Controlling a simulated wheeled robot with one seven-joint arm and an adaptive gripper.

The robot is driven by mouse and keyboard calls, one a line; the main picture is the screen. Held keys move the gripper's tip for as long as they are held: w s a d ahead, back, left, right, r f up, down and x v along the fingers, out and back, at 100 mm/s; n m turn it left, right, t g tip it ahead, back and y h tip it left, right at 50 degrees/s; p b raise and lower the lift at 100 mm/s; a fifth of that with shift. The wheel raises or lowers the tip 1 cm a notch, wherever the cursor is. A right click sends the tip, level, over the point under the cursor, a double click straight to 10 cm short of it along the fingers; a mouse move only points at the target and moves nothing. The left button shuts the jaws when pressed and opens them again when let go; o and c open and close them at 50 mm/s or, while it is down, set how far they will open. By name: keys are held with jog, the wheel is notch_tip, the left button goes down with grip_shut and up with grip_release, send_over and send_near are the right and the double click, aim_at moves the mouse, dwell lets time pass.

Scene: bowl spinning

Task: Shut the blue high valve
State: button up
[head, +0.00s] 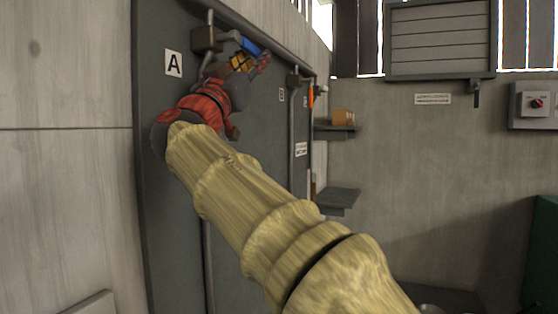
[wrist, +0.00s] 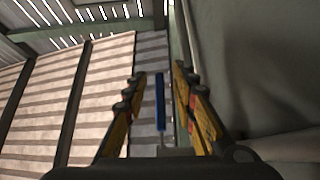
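The blue valve handle (head: 251,46) is up high on the dark grey panel, beside the grey-brown valve body (head: 207,39) on a vertical pipe. In the wrist view the blue handle (wrist: 160,103) stands upright as a narrow bar between the two spread fingers of my gripper (wrist: 160,72). Gaps show on both sides of it, so the fingers look open around it without gripping. My arm hides part of the pipe.
The sign A (head: 174,64) is left of the pipe. A second valve with an orange handle (head: 311,97) is farther along the panel. Beyond it are wall shelves (head: 338,199), a small brown box (head: 343,117) and a red switch (head: 537,104). The left part of the panel is clear.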

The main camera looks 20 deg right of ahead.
jog(key=f+g+y+p, duration=0.1)
jog(key=p, duration=0.6)
jog(key=s+a+f+g+y+p, duration=0.1)
jog(key=g+p, duration=0.1)
jog(key=p, duration=0.5)
jog(key=f+g+y+p, duration=0.1)
jog(key=p, duration=0.6)
jog(key=shift+s+a+g+y, duration=0.3)
jog(key=shift+s+a+y, duration=0.05)
jog(key=shift+a+y, duration=0.05)
